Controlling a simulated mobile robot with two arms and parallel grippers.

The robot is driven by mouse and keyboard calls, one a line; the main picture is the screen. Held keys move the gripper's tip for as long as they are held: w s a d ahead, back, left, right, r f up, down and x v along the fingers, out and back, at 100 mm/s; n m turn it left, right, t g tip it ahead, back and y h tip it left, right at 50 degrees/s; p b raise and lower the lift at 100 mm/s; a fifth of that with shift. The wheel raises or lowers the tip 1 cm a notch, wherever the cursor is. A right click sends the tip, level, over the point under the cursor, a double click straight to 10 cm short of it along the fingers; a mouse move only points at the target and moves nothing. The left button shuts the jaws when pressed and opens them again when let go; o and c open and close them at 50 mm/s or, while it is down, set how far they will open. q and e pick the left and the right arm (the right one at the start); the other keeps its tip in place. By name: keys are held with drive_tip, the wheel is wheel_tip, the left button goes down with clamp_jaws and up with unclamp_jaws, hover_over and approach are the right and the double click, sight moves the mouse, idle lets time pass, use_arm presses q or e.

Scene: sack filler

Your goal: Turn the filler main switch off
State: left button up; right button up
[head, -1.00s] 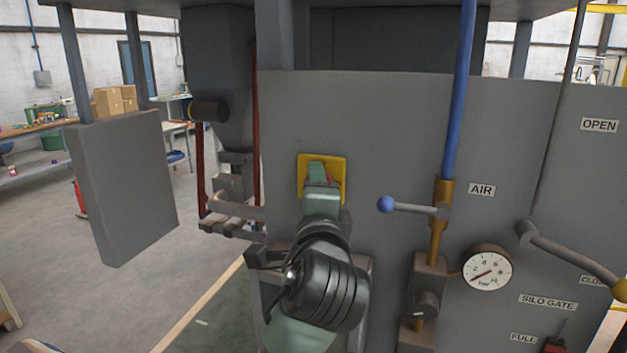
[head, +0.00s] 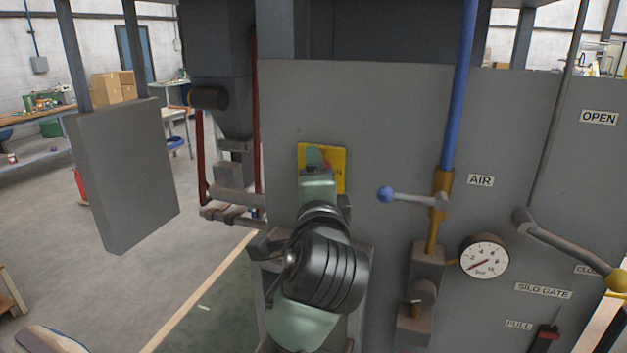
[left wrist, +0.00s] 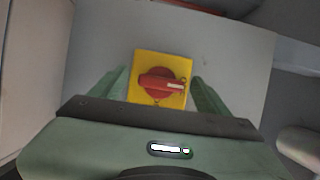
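The main switch is a red rotary knob (left wrist: 160,86) on a yellow plate (left wrist: 145,63), fixed to the grey panel. In the left wrist view the knob's handle lies roughly horizontal, with a pale mark at its right end. My left gripper (left wrist: 160,88) is open, with one green finger on each side of the plate and the knob between them, apart from both. In the head view the yellow plate (head: 337,170) is partly covered by my left gripper (head: 315,160), and the knob is hidden there. My right gripper is not in view.
Right of the switch are the blue-knobbed air lever (head: 412,198), a pressure gauge (head: 484,257) and the silo gate lever (head: 565,250). A grey box (head: 125,175) hangs at left. The floor at left is open.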

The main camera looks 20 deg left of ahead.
use_arm(q)
drive_tip(key=shift+s, duration=0.1)
drive_tip(key=b+v, duration=0.2)
drive_tip(key=v, duration=0.5)
drive_tip(key=shift+s, duration=0.35)
drive_tip(key=shift+d, duration=0.1)
